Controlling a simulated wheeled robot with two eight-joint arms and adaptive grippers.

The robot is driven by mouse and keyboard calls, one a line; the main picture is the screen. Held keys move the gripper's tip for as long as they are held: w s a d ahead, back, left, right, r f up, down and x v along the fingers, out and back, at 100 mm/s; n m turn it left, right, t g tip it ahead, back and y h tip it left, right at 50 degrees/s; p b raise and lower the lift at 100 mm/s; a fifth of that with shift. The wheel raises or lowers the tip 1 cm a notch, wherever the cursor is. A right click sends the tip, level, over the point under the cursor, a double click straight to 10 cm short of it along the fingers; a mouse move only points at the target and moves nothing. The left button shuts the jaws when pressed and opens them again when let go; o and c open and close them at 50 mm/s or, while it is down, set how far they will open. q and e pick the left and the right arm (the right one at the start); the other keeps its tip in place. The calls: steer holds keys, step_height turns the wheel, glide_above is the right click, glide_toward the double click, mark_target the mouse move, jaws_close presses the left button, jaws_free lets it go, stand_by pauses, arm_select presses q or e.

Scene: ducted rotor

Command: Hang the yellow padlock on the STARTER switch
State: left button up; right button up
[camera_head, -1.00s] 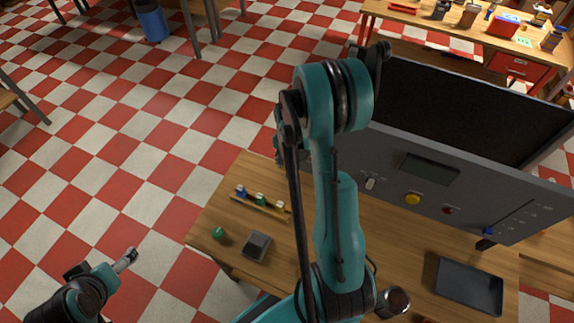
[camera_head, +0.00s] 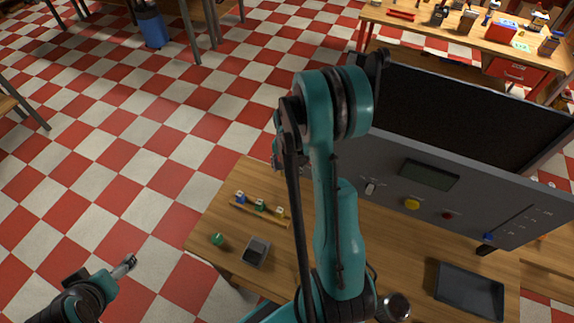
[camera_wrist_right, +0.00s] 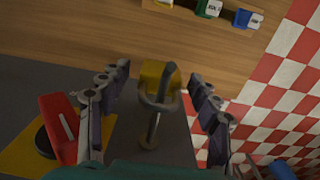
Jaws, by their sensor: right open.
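The yellow padlock (camera_wrist_right: 157,73) is in the middle of the right wrist view, its grey shackle towards me. A metal switch lever (camera_wrist_right: 153,128) with a brass collar rises from the grey panel. The lever tip appears to pass through the shackle loop; exact contact is unclear. My right gripper (camera_wrist_right: 159,76) is open, with one finger on each side of the padlock and lever, apart from both. In the head view my right arm hides this padlock and lever. My left gripper (camera_head: 126,266) is off to the left above the floor, away from the table; its jaws are too small to read.
A red handle (camera_wrist_right: 57,126) on a yellow plate is beside my left-hand finger in the wrist view. The grey panel (camera_head: 470,195) carries buttons and a display. A wooden rack (camera_head: 258,214) with small coloured items, a grey box (camera_head: 256,252) and a dark tray (camera_head: 469,290) are on the table.

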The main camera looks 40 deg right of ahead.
step_height(320, 180, up, 12)
steer(key=shift+f, duration=0.1)
steer(key=shift+s, duration=0.1)
stand_by(0.4)
